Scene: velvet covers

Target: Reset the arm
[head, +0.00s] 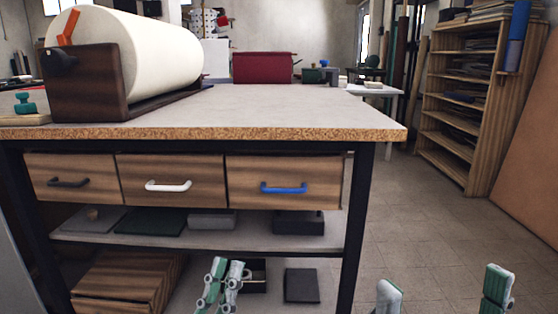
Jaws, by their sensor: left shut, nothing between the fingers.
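My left gripper (226,270) is at the bottom of the head view, in front of the workbench's lower shelves. Its green and white fingers are close together, shut, with nothing seen between them. My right gripper (442,287) is at the bottom right, over the floor to the right of the bench. Its two fingers stand wide apart, with nothing seen between them. The lower parts of both grippers are cut off by the frame's edge.
The workbench (300,115) has closed drawers with black, white and blue handles. A large cream roll (150,60) in a dark wooden holder (85,85) and a dark red box (262,68) stand on top. A wooden shelf rack (475,100) stands at right. Floor right of the bench is clear.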

